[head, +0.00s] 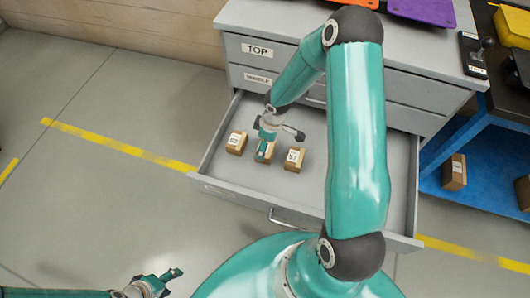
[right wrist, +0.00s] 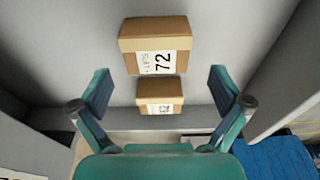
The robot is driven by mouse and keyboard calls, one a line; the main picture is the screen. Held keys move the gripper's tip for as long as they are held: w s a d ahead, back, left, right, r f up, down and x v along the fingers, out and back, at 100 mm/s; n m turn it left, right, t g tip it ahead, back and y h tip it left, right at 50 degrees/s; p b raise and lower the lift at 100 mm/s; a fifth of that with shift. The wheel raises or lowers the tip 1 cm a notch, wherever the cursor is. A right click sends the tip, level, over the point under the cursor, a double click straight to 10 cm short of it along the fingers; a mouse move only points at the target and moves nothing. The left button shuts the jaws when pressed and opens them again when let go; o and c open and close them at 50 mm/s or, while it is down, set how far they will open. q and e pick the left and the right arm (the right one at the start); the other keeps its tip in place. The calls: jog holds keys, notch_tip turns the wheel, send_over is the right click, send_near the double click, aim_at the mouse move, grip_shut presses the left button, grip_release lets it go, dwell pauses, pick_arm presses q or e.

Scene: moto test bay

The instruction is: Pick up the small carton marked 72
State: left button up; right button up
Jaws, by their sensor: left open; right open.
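The carton marked 72 (right wrist: 155,45) is a brown box with a white label, in the upper middle of the right wrist view. In the head view, three small cartons stand in a row in the open drawer (head: 330,195). The middle carton (head: 265,153) is partly hidden by my right gripper (head: 276,146), so its label cannot be read. In the right wrist view my right gripper (right wrist: 162,90) is open and empty, with carton 72 beyond the fingertips. My left gripper (head: 172,280) is open and empty over the floor at the lower left.
Another labelled carton (right wrist: 160,97) shows below carton 72 in the right wrist view. In the head view, neighbouring cartons stand left (head: 236,143) and right (head: 295,159). Drawer walls surround them. A blue shelf (head: 480,190) with cartons is at the right.

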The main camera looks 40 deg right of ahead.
aim_at(272, 147)
notch_tip(272, 147, down, 5)
jog(key=shift+w+d+f+b, duration=0.15)
jog(key=shift+b, duration=0.65)
jog(key=c, duration=1.2)
